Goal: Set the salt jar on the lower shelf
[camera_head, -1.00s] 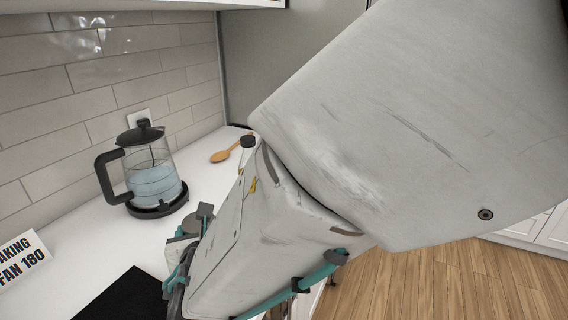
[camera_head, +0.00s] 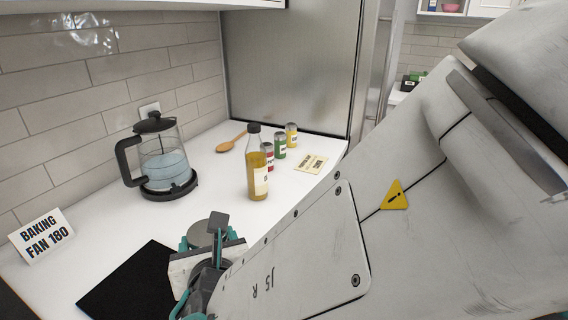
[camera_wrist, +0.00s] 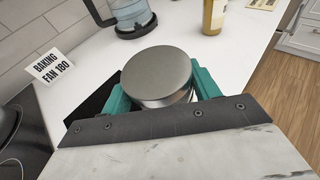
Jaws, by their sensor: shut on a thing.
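A jar (camera_wrist: 157,75) with a round brushed-metal lid sits between the teal fingers of my gripper (camera_wrist: 160,92) in the wrist view. Its label is hidden, so I cannot read whether it says salt. In the head view the jar's lid (camera_head: 203,234) shows dimly, with my gripper (camera_head: 208,250) around it. My gripper is shut on the jar, over the white counter by the black mat. I cannot tell whether the jar touches the counter. No lower shelf can be made out with certainty; only a white underside (camera_head: 130,3) shows along the top edge.
A glass kettle (camera_head: 165,172) stands by the tiled wall. An oil bottle (camera_head: 257,175), small spice jars (camera_head: 280,147), a wooden spoon (camera_head: 232,143) and a note (camera_head: 311,163) are farther back. A "BAKING FAN 180" sign (camera_head: 42,240) and black mat (camera_head: 125,285) are at left.

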